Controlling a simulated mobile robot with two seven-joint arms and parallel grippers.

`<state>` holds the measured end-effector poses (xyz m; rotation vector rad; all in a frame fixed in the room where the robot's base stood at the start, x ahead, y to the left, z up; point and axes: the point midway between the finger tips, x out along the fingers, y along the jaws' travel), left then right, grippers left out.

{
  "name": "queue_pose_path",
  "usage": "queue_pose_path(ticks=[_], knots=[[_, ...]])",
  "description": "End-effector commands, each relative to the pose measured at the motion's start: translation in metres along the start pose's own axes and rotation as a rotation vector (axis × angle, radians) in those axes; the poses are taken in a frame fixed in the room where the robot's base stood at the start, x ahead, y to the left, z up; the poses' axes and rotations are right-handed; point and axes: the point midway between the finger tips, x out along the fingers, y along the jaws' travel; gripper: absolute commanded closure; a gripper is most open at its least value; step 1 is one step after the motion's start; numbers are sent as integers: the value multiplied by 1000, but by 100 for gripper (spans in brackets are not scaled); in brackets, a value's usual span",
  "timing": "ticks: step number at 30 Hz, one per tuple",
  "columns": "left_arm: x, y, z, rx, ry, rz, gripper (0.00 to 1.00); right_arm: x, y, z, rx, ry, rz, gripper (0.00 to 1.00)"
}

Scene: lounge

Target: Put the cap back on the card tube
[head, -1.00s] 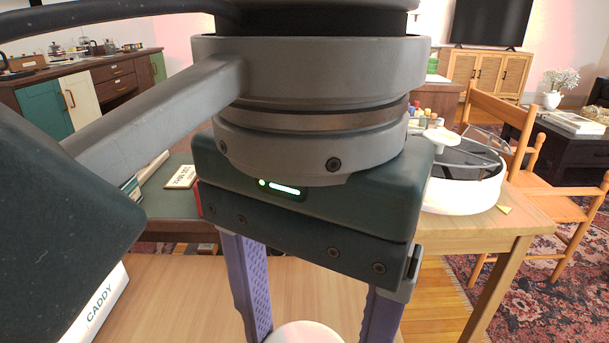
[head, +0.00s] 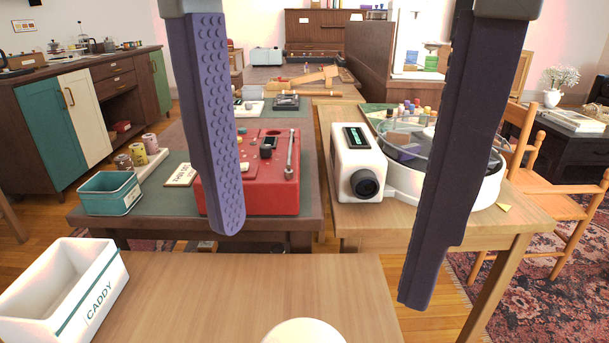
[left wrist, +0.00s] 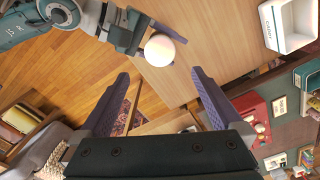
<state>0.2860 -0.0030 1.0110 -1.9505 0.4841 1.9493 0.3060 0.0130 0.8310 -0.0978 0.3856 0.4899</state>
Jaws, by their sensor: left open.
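A smooth white round top (head: 303,333), which looks like the cap seated on the card tube's end, shows at the bottom edge of the head view. It also shows as a white disc in the left wrist view (left wrist: 160,50). The tube's body below it is hidden, so I cannot tell how well the cap sits. My left gripper (head: 322,262) is open and empty, above and apart from the white top; its two purple fingers also show in the left wrist view (left wrist: 161,75). My right gripper (left wrist: 152,38) has its fingers at either side of the tube, just below the white top.
A white caddy (head: 62,290) stands on the wooden table (head: 215,295) at the left. Behind are a teal bin (head: 110,192), a red box (head: 255,185), a white projector-like device (head: 357,165) and a round white, clear-lidded machine (head: 485,190). The near table's middle is clear.

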Motion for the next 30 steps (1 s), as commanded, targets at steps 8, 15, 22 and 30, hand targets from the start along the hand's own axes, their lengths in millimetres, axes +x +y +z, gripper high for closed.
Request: queue_pose_path(ticks=[8, 15, 22, 30], knots=[[-31, 0, 0, 0, 0, 0, 0, 0, 0, 0, 0, 1, 0, 100], [-32, 0, 0, 0, -2, 0, 0, 0, 0, 0, 0, 1, 0, 100], [-32, 0, 0, 0, -1, 0, 0, 0, 0, 0, 0, 1, 0, 19], [-32, 0, 0, 0, -1, 0, 0, 0, 0, 0, 0, 0, 0, 3]])
